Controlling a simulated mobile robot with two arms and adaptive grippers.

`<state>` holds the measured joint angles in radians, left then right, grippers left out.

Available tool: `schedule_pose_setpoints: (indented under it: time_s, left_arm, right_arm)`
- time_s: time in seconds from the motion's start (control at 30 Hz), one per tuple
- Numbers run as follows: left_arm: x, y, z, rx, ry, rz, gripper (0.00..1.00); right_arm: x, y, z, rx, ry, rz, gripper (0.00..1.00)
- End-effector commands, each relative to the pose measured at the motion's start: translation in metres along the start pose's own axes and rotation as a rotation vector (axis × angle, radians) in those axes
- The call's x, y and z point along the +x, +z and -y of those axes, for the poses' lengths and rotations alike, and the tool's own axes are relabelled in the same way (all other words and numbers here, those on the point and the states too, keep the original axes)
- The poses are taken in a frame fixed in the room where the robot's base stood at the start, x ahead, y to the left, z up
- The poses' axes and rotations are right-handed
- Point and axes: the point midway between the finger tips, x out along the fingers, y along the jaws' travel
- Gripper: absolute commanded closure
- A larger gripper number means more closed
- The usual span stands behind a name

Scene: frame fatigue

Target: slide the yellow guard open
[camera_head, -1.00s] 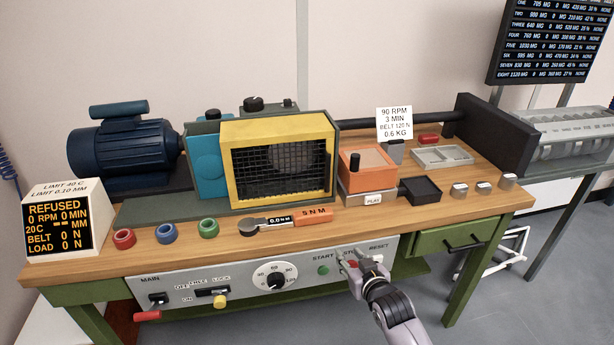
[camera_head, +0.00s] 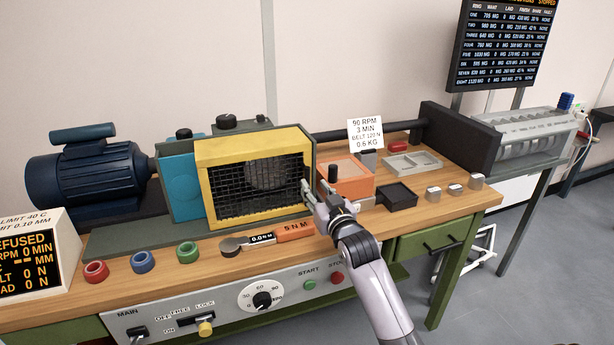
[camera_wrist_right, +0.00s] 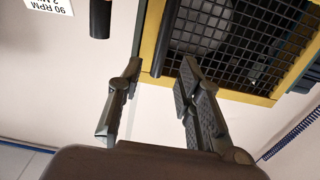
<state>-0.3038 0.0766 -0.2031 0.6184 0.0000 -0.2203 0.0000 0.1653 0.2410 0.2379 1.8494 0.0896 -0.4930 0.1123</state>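The yellow guard (camera_head: 203,190) is a yellow frame with black mesh on the machine at the bench's middle. It covers a round grey part behind the mesh. My right gripper (camera_head: 308,190) is at the guard's right edge. In the right wrist view the two fingers of my right gripper (camera_wrist_right: 158,72) are apart. The guard's dark upright handle (camera_wrist_right: 160,40) shows between their tips, with gaps visible on both sides. The guard's yellow frame (camera_wrist_right: 255,97) fills the upper right there. My left gripper is not in view.
An orange box (camera_head: 350,187) with a black knob stands just right of my right gripper.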

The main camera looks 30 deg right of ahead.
Motion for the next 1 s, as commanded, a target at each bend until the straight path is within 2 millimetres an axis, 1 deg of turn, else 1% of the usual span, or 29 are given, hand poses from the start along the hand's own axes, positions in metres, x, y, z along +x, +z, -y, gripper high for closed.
schedule_pose_setpoints:
  time_s: [0.03, 0.2, 0.4, 0.53, 0.8, 1.0]
  left_arm:
    - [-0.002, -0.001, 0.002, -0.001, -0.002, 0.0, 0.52]
    - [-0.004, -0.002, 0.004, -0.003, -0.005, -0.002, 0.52]
    - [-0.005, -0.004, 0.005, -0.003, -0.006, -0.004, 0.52]
    - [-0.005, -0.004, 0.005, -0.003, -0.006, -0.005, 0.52]
    - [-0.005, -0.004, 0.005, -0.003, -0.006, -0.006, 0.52]
    - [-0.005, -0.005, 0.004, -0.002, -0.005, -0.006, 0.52]
  right_arm:
    - [0.012, -0.002, 0.0, 0.0, 0.0, 0.0, 0.67]
    - [0.041, -0.001, 0.0, 0.0, 0.0, 0.001, 0.67]
    - [0.061, 0.0, 0.0, 0.0, -0.001, 0.001, 0.67]
    - [0.067, 0.0, 0.0, 0.0, 0.0, 0.0, 0.67]
    - [0.067, 0.0, 0.0, 0.0, -0.001, 0.0, 0.67]
    - [0.067, 0.0, 0.0, 0.0, 0.0, 0.0, 0.8]
